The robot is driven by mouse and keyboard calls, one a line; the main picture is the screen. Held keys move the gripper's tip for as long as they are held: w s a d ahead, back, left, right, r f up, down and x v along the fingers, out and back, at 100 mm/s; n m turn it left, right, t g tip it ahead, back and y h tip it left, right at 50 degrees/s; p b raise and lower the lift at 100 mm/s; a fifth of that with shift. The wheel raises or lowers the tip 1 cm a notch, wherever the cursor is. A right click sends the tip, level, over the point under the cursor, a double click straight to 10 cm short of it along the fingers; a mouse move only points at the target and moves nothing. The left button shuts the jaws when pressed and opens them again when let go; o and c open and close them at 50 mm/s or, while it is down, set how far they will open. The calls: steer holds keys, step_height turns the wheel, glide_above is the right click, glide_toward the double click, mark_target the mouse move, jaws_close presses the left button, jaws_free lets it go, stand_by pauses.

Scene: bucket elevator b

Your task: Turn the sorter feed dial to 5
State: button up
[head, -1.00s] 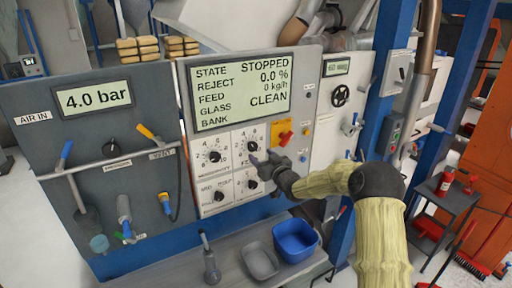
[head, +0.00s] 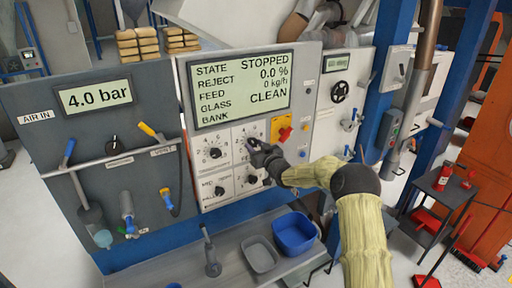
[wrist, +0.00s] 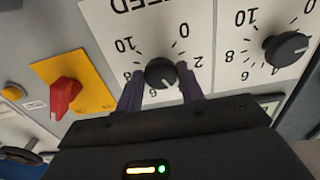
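The sorter feed dial (wrist: 160,72) is a round black knob on a white plate marked FEED, upside down in the wrist view. A pale mark on the knob points to the lower right, between 2 and 6. My gripper (wrist: 160,76) has one finger on each side of the knob, with small gaps seeming to show, so it looks open around it. In the head view my gripper (head: 254,147) covers this dial. The display (head: 240,88) reads STOPPED and feed 0 kg/h.
A neighbouring dial (wrist: 286,48) sits close beside the feed dial. A red switch on a yellow plate (wrist: 66,96) is on the other side. More knobs sit below on the panel. A blue bin (head: 294,234) and a grey tray (head: 260,255) stand on the shelf.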

steer(key=shift+f+b, duration=0.1)
steer(key=shift+b, duration=0.25)
steer(key=shift+c, duration=0.2)
steer(key=shift+f+m+b, duration=0.1)
steer(key=shift+m+b, duration=0.6)
steer(key=shift+b, duration=0.15)
steer(key=shift+m+b, duration=0.8)
steer(key=shift+b, duration=0.25)
steer(key=shift+m+b, duration=0.7)
steer(key=shift+m, duration=0.2)
steer(key=shift+r+m, duration=0.25)
steer(key=shift+m, duration=0.05)
steer(key=o, duration=1)
steer(key=shift+s+d, duration=0.1)
steer(key=shift+s, duration=0.05)
